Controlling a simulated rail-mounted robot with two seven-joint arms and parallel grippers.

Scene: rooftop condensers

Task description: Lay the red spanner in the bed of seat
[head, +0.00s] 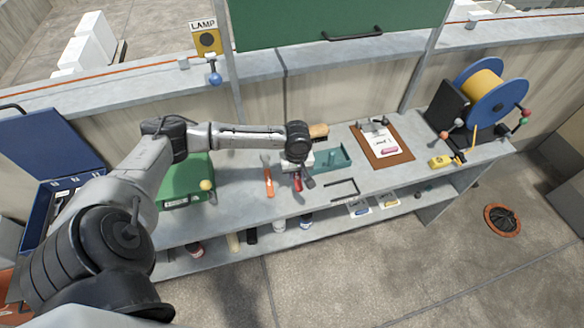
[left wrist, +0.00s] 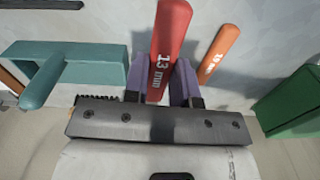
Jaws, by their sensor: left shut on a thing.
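My left gripper (head: 303,178) is over the middle of the bench and points down. In the left wrist view its purple-padded fingers (left wrist: 162,85) are shut on the red spanner (left wrist: 168,42), whose handle reads "13 mm". In the head view only a small part of the red spanner (head: 298,184) shows beside the fingers. A teal tray-like holder (head: 342,165) is just right of the gripper; it also shows at the left of the left wrist view (left wrist: 100,72). I cannot tell whether it is the seat. My right gripper is out of view.
An orange spanner (head: 268,181) lies left of the gripper. A green case (head: 185,190) is farther left. A clipboard (head: 384,150), a black bent bar (head: 343,188) and a cable reel (head: 490,92) are to the right. A brown brush (head: 318,130) is behind.

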